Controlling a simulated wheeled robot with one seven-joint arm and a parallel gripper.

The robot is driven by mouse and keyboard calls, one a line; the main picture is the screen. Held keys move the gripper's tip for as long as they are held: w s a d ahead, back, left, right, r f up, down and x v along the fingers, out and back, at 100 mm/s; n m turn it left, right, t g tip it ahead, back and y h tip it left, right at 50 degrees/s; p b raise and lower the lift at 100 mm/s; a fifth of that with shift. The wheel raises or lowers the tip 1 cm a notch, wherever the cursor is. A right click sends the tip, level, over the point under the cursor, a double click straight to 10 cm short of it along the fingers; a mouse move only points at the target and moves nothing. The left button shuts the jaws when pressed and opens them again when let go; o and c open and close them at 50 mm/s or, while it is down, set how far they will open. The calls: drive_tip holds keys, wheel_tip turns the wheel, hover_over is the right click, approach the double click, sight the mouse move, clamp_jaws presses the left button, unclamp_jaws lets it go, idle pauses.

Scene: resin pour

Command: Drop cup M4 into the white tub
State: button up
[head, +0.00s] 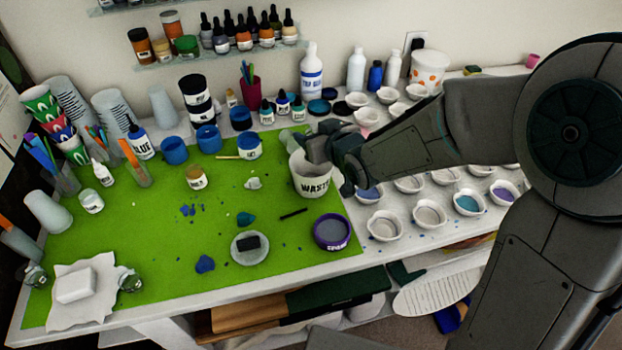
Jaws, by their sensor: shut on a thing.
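The white tub (310,185), marked WASTE, stands upright on the right part of the green mat. My gripper (314,148) is at the tub's top, over its opening, and covers part of the rim. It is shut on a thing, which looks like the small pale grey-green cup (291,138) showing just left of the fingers. The jaws hide much of the held thing. No M4 label can be read, so I cannot tell for sure that it is cup M4. The inside of the tub is mostly hidden.
Several white bowls (385,226) stand right of the tub, partly behind my arm. A purple-rimmed tin (331,232) stands in front of it. A blue jar (248,147) and bottles (267,112) stand behind and left. The green mat (130,235) has clear room at left.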

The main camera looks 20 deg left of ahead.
drive_tip(key=o, duration=1.1)
drive_tip(key=shift+b+v, duration=0.8)
drive_tip(key=shift+v, duration=6.1)
